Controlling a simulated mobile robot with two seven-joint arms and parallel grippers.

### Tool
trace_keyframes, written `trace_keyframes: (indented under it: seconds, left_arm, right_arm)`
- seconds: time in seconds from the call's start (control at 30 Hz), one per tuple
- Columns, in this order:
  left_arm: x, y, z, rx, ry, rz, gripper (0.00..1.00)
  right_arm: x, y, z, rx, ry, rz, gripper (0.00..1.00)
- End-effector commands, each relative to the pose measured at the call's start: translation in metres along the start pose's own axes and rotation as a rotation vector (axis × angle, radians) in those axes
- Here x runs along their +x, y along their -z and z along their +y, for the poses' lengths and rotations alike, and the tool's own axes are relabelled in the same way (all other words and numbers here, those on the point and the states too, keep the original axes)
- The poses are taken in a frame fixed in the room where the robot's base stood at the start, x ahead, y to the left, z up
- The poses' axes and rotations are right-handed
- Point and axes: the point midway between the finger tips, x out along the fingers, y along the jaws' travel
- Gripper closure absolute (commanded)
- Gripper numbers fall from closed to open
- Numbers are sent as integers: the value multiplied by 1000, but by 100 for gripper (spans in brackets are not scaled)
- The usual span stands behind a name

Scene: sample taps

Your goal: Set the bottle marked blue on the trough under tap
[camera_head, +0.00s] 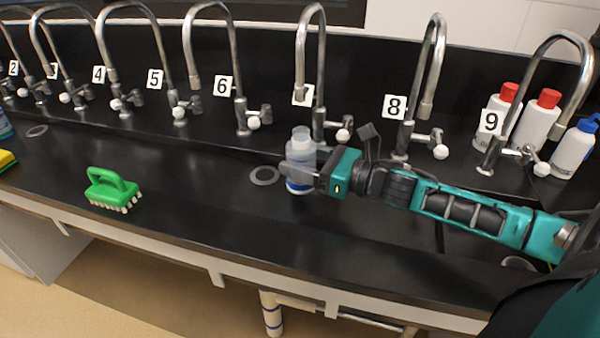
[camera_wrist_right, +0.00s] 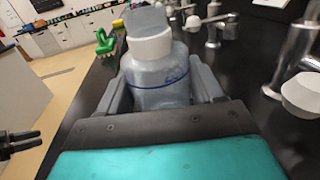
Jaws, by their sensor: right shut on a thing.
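A clear bottle (camera_head: 300,150) with a pale cap and a blue line around its body is held upright by my right gripper (camera_head: 318,172). The right wrist view shows the bottle (camera_wrist_right: 160,80) between the two grey fingers, which are shut on it. In the head view it is below and in front of tap 7 (camera_head: 311,60), over the black trough (camera_head: 200,190). I cannot tell whether its base touches the surface. My left gripper is not in the head view; a dark two-pronged part, probably my left gripper (camera_wrist_right: 22,142), shows at the left edge of the right wrist view.
Curved taps with number cards line the back, with tap 8 (camera_head: 432,70) close to my right arm. A drain ring (camera_head: 264,175) lies just left of the bottle. A green brush (camera_head: 113,189) lies farther left. Red-capped bottles (camera_head: 536,125) and a blue-capped bottle (camera_head: 575,150) stand at right.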

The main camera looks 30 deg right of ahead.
Motion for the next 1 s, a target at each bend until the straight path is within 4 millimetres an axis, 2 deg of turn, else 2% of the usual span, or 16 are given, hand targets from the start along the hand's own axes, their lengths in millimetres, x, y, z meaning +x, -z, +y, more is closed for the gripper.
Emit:
trace_keyframes:
  seconds: [0.13,0.37,0.73,0.77,1.0]
  left_arm:
    - [0,0,0,0,0,1,57]
    - [1,-3,0,0,-1,-1,57]
    - [0,-8,2,-2,-2,-8,57]
    - [0,-9,2,-2,-2,-8,57]
    - [0,-8,2,-2,-2,-8,57]
  right_arm:
    - [4,4,0,2,0,0,68]
    - [4,33,0,2,0,1,68]
    - [4,38,1,0,-1,0,68]
    - [4,39,1,0,-1,1,33]
    - [4,38,1,1,-1,1,10]
